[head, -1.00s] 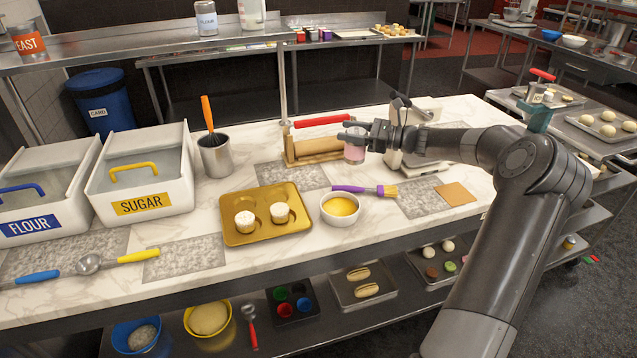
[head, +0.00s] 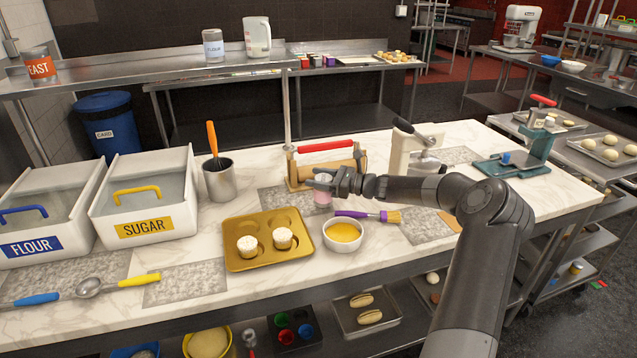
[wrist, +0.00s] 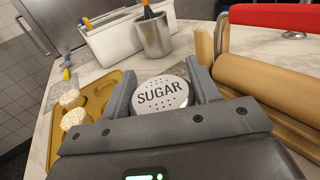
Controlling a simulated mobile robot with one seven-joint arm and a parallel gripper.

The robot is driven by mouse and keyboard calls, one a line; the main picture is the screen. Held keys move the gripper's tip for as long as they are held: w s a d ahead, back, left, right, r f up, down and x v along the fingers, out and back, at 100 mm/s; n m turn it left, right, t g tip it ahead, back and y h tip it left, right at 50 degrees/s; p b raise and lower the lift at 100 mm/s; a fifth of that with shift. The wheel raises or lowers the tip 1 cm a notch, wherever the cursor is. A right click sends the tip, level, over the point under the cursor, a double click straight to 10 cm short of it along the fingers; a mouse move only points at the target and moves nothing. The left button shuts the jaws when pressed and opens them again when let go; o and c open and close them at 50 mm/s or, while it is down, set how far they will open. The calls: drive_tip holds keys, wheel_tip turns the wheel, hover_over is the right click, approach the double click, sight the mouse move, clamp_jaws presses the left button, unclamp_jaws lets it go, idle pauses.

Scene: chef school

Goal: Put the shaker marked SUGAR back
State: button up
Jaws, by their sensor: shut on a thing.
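The shaker marked SUGAR has a round pale lid with holes and dark lettering, seen from above in the wrist view (wrist: 162,94). In the head view its pinkish body (head: 322,198) shows below my fingers. My gripper (head: 324,182) is shut on it, one finger on each side, as the wrist view also shows (wrist: 163,92). The shaker looks upright, over or at the right part of a grey speckled mat (head: 280,201) in front of the rolling pin stand (head: 292,178). I cannot tell whether its base touches the counter.
A gold muffin tin (head: 240,262) with two cupcakes is left of the shaker, and a bowl of yellow liquid (head: 343,236) and a purple-handled brush (head: 362,215) are in front. A steel pot (head: 219,182) and SUGAR bin (head: 146,226) stand further left. Another speckled mat (head: 424,229) lies right.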

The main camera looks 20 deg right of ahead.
drive_tip(key=shift+f, duration=0.7)
drive_tip(key=shift+f, duration=0.1)
drive_tip(key=o, duration=1.1)
drive_tip(key=shift+s+d, duration=0.15)
drive_tip(key=shift+d, duration=0.05)
drive_tip(key=v, duration=1.1)
drive_tip(key=shift+s+d, duration=0.2)
drive_tip(key=shift+a, duration=0.1)
